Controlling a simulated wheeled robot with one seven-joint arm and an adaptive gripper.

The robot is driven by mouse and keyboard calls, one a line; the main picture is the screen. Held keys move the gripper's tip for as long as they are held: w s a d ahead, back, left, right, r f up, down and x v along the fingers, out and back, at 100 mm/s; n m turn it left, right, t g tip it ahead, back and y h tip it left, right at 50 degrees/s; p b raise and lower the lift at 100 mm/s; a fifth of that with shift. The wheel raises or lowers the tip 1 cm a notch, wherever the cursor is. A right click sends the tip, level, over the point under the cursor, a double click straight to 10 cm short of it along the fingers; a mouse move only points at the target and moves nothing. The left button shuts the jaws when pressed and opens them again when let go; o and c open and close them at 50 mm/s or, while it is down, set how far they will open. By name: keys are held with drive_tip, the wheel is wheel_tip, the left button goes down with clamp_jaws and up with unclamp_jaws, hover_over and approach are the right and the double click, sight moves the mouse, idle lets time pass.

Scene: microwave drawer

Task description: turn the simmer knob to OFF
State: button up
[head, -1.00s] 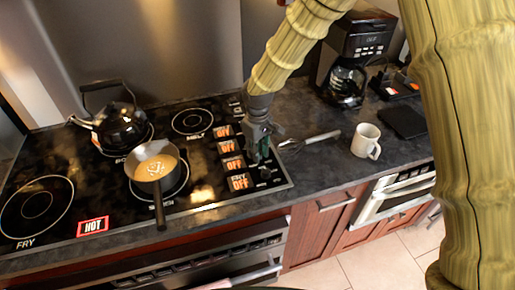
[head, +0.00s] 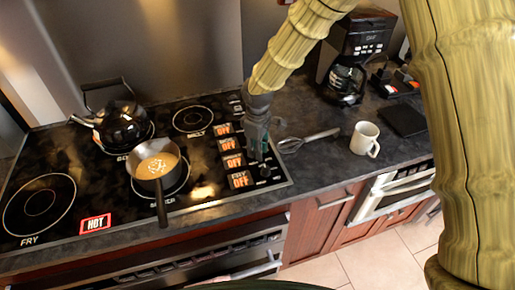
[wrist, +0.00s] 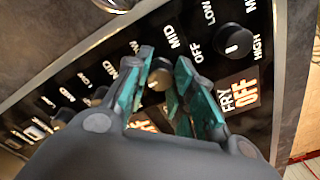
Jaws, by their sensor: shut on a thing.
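The control strip (wrist: 280,98) holds a row of black knobs. My gripper (wrist: 162,88) points down with its fingers on either side of one knob (wrist: 158,78), shut on it. This knob sits beside the FRY knob (wrist: 233,40), which shows whole with LOW, MID, HIGH and OFF around it. The name of the held knob is hidden by my fingers; its place fits the simmer knob. In the head view my gripper (head: 258,150) hides the held knob. The orange displays (head: 233,162) in the strip read OFF, including the one by FRY.
A saucepan (head: 156,168) of light liquid stands on a burner, its handle toward the front edge. A black kettle (head: 122,122) stands behind it. A red HOT sign (head: 95,223) is lit. A whisk (head: 308,139) and white mug (head: 365,138) lie right of the strip.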

drive_tip(key=o, duration=1)
drive_tip(key=shift+o, duration=0.2)
wheel_tip(320, 180, up, 12)
